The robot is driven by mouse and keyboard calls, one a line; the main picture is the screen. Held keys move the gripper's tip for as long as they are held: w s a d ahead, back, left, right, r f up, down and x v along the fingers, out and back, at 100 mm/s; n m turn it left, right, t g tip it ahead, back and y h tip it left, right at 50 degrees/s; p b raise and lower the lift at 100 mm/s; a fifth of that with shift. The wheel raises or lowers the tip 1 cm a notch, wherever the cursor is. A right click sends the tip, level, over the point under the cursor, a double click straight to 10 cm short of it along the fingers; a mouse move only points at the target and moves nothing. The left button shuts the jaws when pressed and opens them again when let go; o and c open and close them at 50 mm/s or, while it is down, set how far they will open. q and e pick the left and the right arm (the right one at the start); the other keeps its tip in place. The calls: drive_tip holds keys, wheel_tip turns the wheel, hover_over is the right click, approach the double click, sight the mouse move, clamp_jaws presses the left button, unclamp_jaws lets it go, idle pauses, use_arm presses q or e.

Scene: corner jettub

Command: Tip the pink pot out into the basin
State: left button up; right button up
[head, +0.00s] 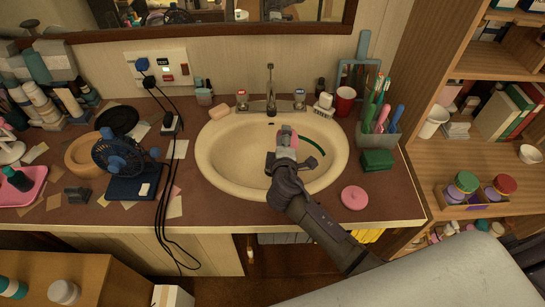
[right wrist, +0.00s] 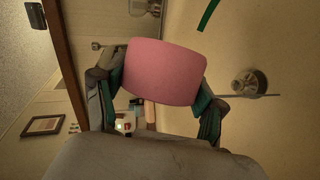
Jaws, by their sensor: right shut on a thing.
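The pink pot (right wrist: 165,72) is held between the fingers of my right gripper (right wrist: 158,95), one finger on each side. In the head view my right gripper (head: 284,148) is over the basin (head: 225,158), below the tap, and mostly hides the pot; a bit of pink shows beside it. The right wrist view shows the pot side-on with the basin's drain (right wrist: 249,82) beyond. I cannot see the pot's mouth or contents. A green curved strip (head: 309,143) shows in the basin. My left gripper is not in view.
The tap (head: 270,88) stands behind the basin. A round pink lid (head: 354,197) lies on the counter at right, near a green block (head: 377,160) and a toothbrush holder (head: 379,135). A blue fan (head: 120,155) and cables (head: 163,200) are at left.

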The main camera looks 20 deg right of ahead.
drive_tip(key=shift+a+n, duration=0.3)
drive_tip(key=shift+a, duration=0.1)
drive_tip(key=shift+a+r+n+t+h+b, duration=0.15)
drive_tip(key=shift+a+n+t+h+b, duration=0.2)
drive_tip(key=shift+n+b, duration=0.25)
idle(0.9)
